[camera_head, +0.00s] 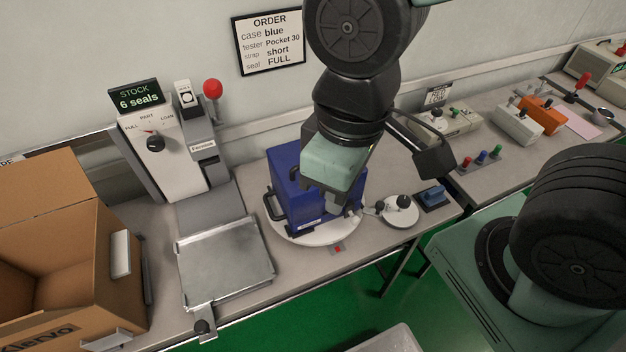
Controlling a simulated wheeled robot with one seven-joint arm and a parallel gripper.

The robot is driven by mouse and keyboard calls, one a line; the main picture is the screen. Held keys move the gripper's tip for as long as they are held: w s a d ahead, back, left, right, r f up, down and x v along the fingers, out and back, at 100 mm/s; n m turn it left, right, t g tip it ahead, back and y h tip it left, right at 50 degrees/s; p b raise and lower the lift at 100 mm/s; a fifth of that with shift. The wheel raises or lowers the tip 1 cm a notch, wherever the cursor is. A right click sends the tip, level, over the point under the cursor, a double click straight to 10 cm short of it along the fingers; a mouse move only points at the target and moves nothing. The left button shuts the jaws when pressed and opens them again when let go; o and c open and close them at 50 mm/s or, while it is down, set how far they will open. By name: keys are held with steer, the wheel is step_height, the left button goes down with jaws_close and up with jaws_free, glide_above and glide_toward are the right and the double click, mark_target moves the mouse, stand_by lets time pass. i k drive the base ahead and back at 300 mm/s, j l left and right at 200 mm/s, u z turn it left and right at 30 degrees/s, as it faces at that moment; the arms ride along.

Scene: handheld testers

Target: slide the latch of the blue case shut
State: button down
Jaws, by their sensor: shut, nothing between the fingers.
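The blue case (289,196) stands upright on a round white turntable (288,233) near the front of the bench. A black handle shows on its left side. My gripper and wrist cover much of the case's front and right side. The latch is hidden from this view, so I cannot tell its position or whether my fingertips touch it.
An open cardboard box (65,255) stands at the far left. A metal tray (225,262) and a seal machine (168,150) are left of the case. An order sign (269,42) hangs behind.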

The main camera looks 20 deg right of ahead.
mark_target(355, 220)
steer(key=k+j+z, duration=0.1)
steer(key=z, duration=0.3)
steer(key=k+j+z, duration=0.1)
steer(key=z, duration=0.3)
steer(key=k+j+z, duration=0.1)
steer(key=z, duration=0.35)
steer(key=k+z, duration=0.2)
steer(key=z, duration=0.2)
steer(key=k, duration=0.1)
